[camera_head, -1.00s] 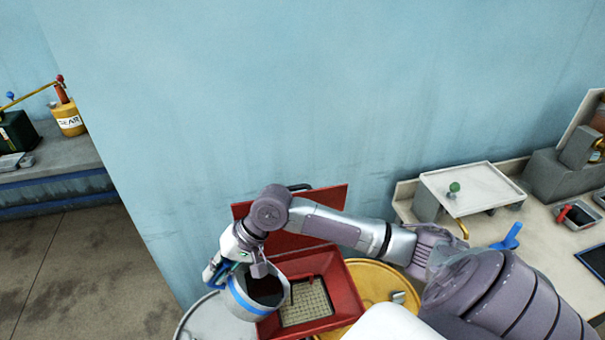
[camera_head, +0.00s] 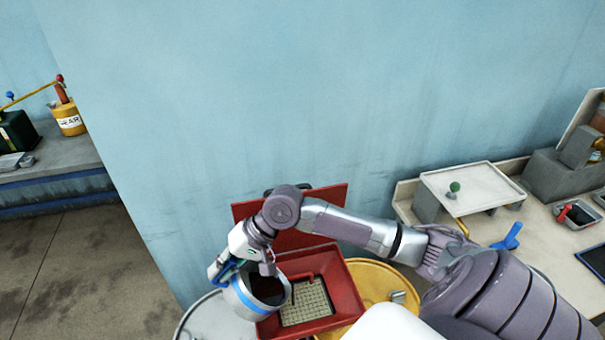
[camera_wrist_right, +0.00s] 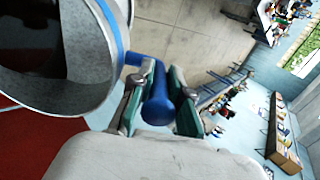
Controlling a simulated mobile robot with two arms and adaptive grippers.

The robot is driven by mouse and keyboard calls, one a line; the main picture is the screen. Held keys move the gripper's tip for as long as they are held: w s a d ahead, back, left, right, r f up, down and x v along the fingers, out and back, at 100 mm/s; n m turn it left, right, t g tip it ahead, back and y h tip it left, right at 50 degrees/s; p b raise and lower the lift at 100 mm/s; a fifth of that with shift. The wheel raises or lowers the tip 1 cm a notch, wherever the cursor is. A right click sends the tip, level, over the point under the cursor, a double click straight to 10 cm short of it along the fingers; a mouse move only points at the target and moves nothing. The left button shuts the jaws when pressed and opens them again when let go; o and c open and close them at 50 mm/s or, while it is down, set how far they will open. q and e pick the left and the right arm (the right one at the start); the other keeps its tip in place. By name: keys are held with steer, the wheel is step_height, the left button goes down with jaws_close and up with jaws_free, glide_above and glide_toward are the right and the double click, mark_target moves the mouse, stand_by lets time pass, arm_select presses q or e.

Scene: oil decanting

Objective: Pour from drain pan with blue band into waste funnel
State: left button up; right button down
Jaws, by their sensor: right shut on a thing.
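The drain pan with the blue band (camera_head: 243,300) is a grey round pan with dark liquid inside, tilted toward the right over the left edge of the funnel. It also shows large in the right wrist view (camera_wrist_right: 85,95). My right gripper (camera_head: 222,272) is shut on the pan's blue handle (camera_wrist_right: 157,104), which sits between its fingers in the right wrist view. The waste funnel (camera_head: 345,290) is a red square hopper with a mesh grid (camera_head: 305,303) in its bottom and a raised red lid behind. No stream of liquid can be made out. My left gripper is not in view.
A yellow drum (camera_head: 372,281) stands under the funnel, and a pale drum (camera_head: 203,322) stands to its left. The blue wall (camera_head: 330,90) is close behind. At right, a bench holds a grey tray stand (camera_head: 470,183) and a blue funnel-like item (camera_head: 508,237).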

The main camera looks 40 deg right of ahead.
arm_select(q)
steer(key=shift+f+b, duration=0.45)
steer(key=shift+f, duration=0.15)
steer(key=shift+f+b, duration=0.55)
steer(key=shift+b, duration=0.15)
